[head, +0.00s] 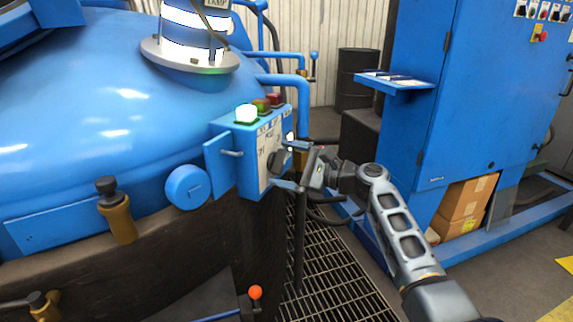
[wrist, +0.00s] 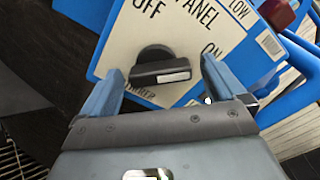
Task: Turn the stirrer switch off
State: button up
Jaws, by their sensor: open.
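The stirrer switch (wrist: 160,68) is a black rotary knob on a white label plate (wrist: 188,24) with the words OFF, PANEL, ON and LOW. The plate is on the face of a blue control box (head: 232,165) beside the large blue vessel. My gripper (head: 290,165) is at the box's right face. In the wrist view its two blue fingers (wrist: 160,85) are apart, one on each side of the knob, with nothing held between them. I cannot tell whether either finger touches the knob.
A lit white-green lamp (head: 246,114) and a red button (head: 274,98) top the box. A blue cabinet (head: 450,100) with a shelf (head: 395,82) stands at right. An orange-tipped lever (head: 255,293) is below, near the floor grating (head: 325,270).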

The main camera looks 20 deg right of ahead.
jog(key=shift+c, duration=0.2)
jog(key=c, duration=1)
jog(key=shift+f+n+b, duration=0.15)
jog(key=shift+n+b, duration=0.15)
jog(key=shift+b, duration=0.15)
jog(key=n+b, duration=0.2)
jog(key=shift+a+n+b, duration=0.1)
jog(key=shift+n+b, duration=0.3)
jog(key=n+b, duration=1)
jog(key=shift+s+a+f+n, duration=0.1)
jog(key=shift+s+n, duration=0.1)
jog(key=shift+n, duration=0.2)
jog(key=shift+n+b, duration=1.7)
jog(key=shift+n, duration=0.2)
